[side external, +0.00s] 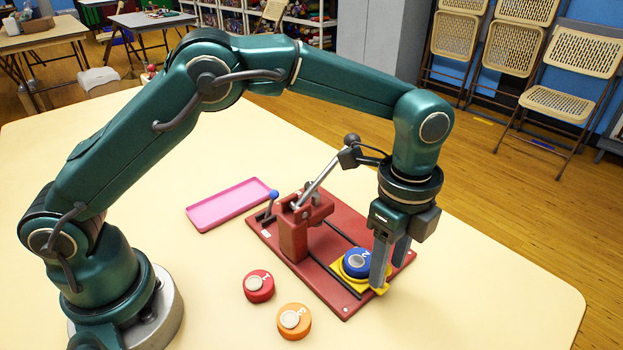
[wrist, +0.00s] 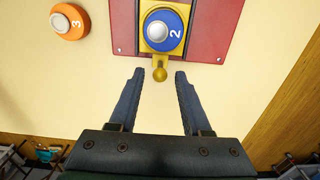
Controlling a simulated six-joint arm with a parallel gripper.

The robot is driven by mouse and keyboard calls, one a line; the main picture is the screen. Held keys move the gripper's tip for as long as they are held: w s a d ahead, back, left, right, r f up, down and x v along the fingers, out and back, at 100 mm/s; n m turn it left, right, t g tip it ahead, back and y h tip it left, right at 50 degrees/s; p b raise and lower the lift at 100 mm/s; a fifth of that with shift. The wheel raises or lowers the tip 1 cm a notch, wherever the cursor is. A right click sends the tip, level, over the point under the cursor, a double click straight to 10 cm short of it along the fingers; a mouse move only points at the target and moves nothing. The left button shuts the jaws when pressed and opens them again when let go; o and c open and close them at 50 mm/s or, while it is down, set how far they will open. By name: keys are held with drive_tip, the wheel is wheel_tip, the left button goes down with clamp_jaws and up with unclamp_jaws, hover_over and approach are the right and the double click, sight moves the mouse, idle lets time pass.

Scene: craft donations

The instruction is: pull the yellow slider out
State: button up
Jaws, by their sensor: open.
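The yellow slider (side external: 348,276) sits on the red base of a press, at the end nearest my gripper. A blue disc marked 2 (side external: 357,262) rests on it; the disc also shows in the wrist view (wrist: 164,29). My gripper (side external: 390,272) is open, pointing down. In the wrist view its fingertips (wrist: 159,71) lie on either side of the knob, with gaps on both sides. One finger partly hides the slider in the side view.
The red press (side external: 293,235) has a raised lever with a black ball (side external: 352,140) close to my wrist. A red disc (side external: 259,286) and an orange disc (side external: 294,321) lie on the cream table. A pink tray (side external: 232,203) lies behind. The table right of the base is clear.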

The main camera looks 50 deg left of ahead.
drive_tip(key=shift+r, duration=3.75)
